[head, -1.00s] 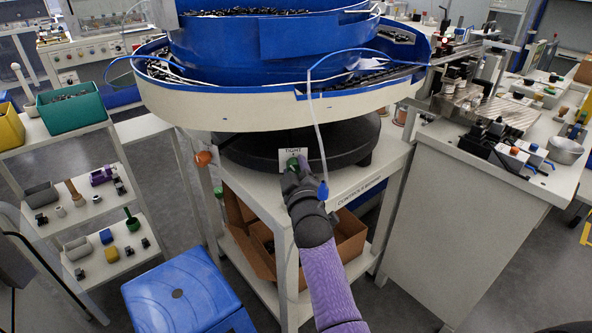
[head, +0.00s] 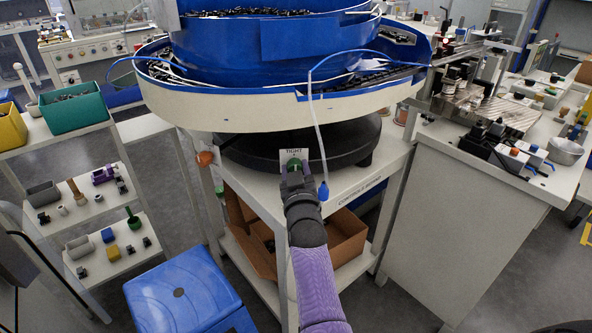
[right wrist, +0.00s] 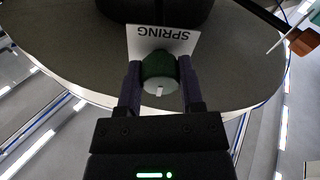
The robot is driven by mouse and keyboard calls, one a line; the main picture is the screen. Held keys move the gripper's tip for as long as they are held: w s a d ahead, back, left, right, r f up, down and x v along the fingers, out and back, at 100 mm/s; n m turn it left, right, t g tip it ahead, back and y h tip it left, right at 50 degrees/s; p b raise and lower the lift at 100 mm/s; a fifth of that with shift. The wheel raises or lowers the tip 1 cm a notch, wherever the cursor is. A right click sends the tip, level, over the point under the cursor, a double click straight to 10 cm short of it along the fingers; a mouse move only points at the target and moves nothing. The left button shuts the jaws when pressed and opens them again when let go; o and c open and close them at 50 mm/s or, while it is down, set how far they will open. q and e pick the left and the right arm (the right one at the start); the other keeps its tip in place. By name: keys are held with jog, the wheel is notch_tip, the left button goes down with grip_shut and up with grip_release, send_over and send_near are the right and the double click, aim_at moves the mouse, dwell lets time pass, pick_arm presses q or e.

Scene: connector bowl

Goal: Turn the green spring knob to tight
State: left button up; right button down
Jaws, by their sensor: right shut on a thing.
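In the right wrist view the knob (right wrist: 159,66) is between the two fingers, with a grey face and a short white mark at the bottom of that face. Its label (right wrist: 163,38) reads SPRING, upside down. My right gripper (right wrist: 158,88) is shut on the knob, one finger on each side; in the head view it (head: 293,172) partly hides the knob. My left gripper is not in view.
A blue squeeze bulb (head: 323,191) hangs on a clear tube just right of my right gripper. An orange knob (head: 205,158) sticks out at the stand's left corner. A cardboard box (head: 345,240) lies on the shelf below. A blue stool (head: 185,292) stands at the front left.

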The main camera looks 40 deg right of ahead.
dwell(0.4)
jog(key=shift+c, duration=1.1)
grip_release()
